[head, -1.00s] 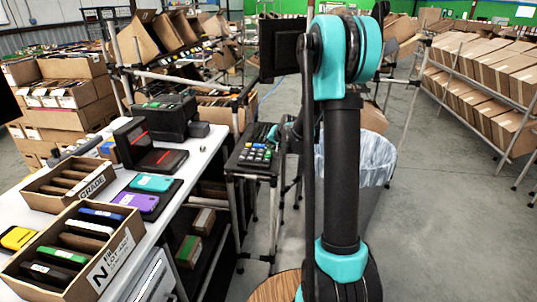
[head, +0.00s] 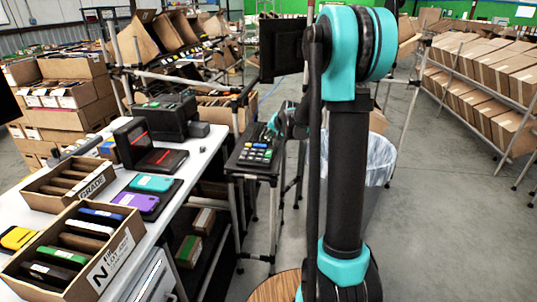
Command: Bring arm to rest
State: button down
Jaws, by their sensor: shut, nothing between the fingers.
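My arm rises through the right middle of the head view, with dark links and teal joints. My gripper (head: 273,130) shows small and partly hidden behind the upright arm, just above the stand with the keypad. It is shut and holds nothing. Its fingertips are dark against the dark stand, and I cannot tell whether they touch anything.
A white table (head: 205,150) at left bears open cartons (head: 112,268), phones and a black device. A stand with a coloured keypad (head: 256,152) is beside it. A lined bin (head: 380,160) stands behind my arm. Racks of tilted cartons (head: 480,75) line the right; floor there is clear.

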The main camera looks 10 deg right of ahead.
dwell(0.3)
jog(key=s+d+f+n+g+h, duration=0.1)
jog(key=s+f, duration=0.2)
jog(key=s, duration=1)
jog(key=s+d+f+n+g+h, duration=0.1)
jog(key=s+f+n+g, duration=0.1)
jog(key=s, duration=1.2)
jog(key=s+d+f+n+g, duration=0.1)
jog(key=s+f, duration=0.3)
jog(key=s, duration=0.9)
jog(key=shift+s+d+f+n+g+h, duration=0.3)
jog(key=shift+s+d+f+n+h, duration=0.1)
jog(key=shift+n, duration=0.3)
